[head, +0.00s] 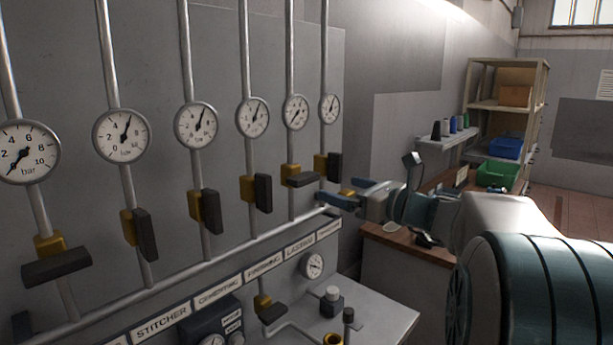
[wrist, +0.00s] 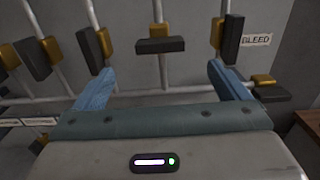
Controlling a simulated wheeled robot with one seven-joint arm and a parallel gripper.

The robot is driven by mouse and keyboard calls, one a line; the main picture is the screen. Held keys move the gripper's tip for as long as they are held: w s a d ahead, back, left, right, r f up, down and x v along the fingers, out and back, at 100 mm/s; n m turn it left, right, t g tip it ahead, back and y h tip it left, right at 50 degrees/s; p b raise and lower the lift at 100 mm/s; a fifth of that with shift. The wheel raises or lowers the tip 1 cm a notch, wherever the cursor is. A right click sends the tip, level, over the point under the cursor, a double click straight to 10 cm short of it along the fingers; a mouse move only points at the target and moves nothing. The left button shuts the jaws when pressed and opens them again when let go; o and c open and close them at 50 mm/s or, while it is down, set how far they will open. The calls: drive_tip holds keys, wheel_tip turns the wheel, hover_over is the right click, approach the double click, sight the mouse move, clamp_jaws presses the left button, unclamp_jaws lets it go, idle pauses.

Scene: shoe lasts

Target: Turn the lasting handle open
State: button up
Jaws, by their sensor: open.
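The lasting handle (head: 301,180) is a dark bar on a yellow valve body, on the fifth pipe from the left, in line with the LASTING label (head: 300,248). It lies crosswise to its pipe. In the wrist view the same handle (wrist: 160,45) appears level, ahead of and between my fingers. My gripper (head: 340,191) is open, with blue fingers, below and to the right of the handle in the head view. In the wrist view my gripper (wrist: 157,74) has nothing between its fingers, and neither finger appears to touch the handle.
A neighbouring upright handle (wrist: 232,38) stands close beyond my right finger. A BLEED label (wrist: 256,40) and another level handle (wrist: 268,91) are at the right. Other pipes carry gauges and handles at left. A bench (head: 385,305) and shelf unit (head: 468,90) stand right.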

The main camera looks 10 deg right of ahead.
sight(309, 179)
drive_tip(key=p+x, duration=0.2)
drive_tip(key=x, duration=0.9)
drive_tip(key=shift+p, duration=0.35)
drive_tip(key=c, duration=1)
